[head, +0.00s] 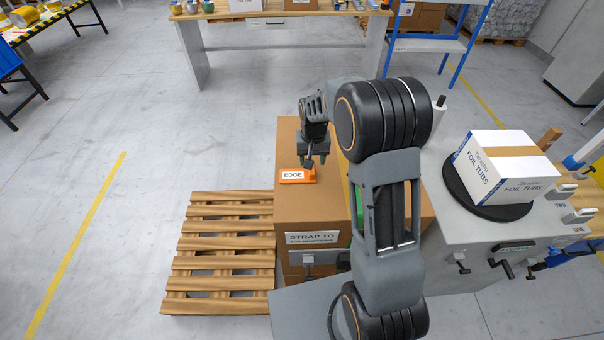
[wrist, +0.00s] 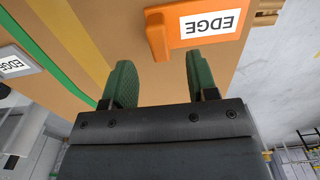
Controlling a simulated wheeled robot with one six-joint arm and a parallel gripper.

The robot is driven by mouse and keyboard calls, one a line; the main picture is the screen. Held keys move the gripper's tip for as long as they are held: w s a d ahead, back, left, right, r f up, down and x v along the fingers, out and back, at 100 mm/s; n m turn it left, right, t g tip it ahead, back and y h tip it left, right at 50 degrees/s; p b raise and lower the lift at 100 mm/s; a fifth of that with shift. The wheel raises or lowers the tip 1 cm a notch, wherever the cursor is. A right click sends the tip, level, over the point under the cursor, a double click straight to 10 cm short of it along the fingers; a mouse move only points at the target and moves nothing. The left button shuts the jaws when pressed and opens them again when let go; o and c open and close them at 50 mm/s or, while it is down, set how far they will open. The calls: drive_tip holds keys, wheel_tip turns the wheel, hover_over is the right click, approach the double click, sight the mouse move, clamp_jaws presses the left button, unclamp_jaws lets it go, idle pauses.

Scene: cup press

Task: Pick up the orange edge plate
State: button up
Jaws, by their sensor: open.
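The orange edge plate (head: 297,176), with a white label reading EDGE, lies at the left edge of the top of a brown cardboard box (head: 300,210). In the wrist view the orange edge plate (wrist: 157,38) shows at the top, just beyond my fingertips. My gripper (head: 314,160) is over the box beside the plate, with its fingers pointing down. In the wrist view its two green fingers (wrist: 160,75) stand apart with nothing between them. Whether the fingertips touch the plate cannot be told.
A wooden pallet (head: 220,255) shows left of the box. A grey machine (head: 450,225) with a white FOIL TUBS carton (head: 506,166) stands right. Floor at left is clear.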

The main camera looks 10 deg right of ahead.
sight(298, 173)
drive_tip(key=shift+f+p, duration=0.9)
drive_tip(key=shift+f, duration=1.85)
drive_tip(key=shift+c, duration=0.3)
clamp_jaws()
drive_tip(key=shift+r, duration=0.15)
